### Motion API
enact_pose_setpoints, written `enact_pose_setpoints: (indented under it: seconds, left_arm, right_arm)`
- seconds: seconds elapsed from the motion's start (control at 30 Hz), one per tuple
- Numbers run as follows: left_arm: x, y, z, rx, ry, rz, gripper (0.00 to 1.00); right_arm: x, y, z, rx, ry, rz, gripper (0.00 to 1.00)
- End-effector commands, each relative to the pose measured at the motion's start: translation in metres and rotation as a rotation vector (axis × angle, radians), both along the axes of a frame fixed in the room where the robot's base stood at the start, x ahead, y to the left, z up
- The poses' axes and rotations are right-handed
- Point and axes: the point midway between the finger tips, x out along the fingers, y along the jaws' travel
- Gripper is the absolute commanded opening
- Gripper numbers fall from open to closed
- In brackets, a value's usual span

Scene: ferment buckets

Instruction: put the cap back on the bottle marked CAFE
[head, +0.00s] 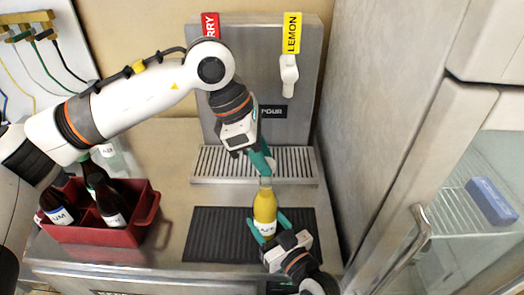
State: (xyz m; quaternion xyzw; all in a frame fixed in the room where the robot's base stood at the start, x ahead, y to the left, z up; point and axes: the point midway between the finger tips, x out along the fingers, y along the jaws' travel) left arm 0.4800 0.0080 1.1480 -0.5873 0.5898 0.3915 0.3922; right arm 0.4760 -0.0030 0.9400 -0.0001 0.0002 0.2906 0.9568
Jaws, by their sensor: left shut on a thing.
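A yellow bottle (265,208) stands upright over the dark ribbed mat, its white label low on the front, the marking too small to read surely. My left gripper (267,168) points down just above the bottle's neck. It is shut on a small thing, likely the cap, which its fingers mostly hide. I cannot tell whether that thing touches the bottle's mouth. My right gripper (268,224) reaches in from the front with its green fingers on both sides of the bottle's body, seemingly closed on it.
A red crate (140,225) with several dark bottles stands at the left. The dark mat (215,240) lies in front of a drip grate (220,165) and a steel dispenser (300,125) with a LEMON tap (289,75). A glass-doored fridge (450,210) bounds the right.

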Motion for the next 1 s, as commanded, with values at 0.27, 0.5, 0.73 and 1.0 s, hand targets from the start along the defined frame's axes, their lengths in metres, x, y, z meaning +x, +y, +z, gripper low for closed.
enact_pose_setpoints:
  seconds: [0.27,0.5,0.73,1.0]
  left_arm:
    - [0.0,0.0,-0.003,0.0,-0.002,0.0,0.11]
    - [0.0,0.0,-0.003,-0.001,-0.001,0.0,0.11]
    - [0.0,0.0,-0.014,-0.001,0.001,0.0,0.11]
    - [0.0,0.0,-0.02,-0.001,-0.002,-0.001,0.11]
  right_arm:
    - [0.0,0.0,0.0,-0.001,0.0,0.0,0.12]
    - [0.0,0.0,0.0,-0.001,0.0,0.0,0.12]
    - [0.0,0.0,0.0,-0.001,0.0,0.0,0.12]
    - [0.0,0.0,0.0,-0.001,0.0,0.0,0.12]
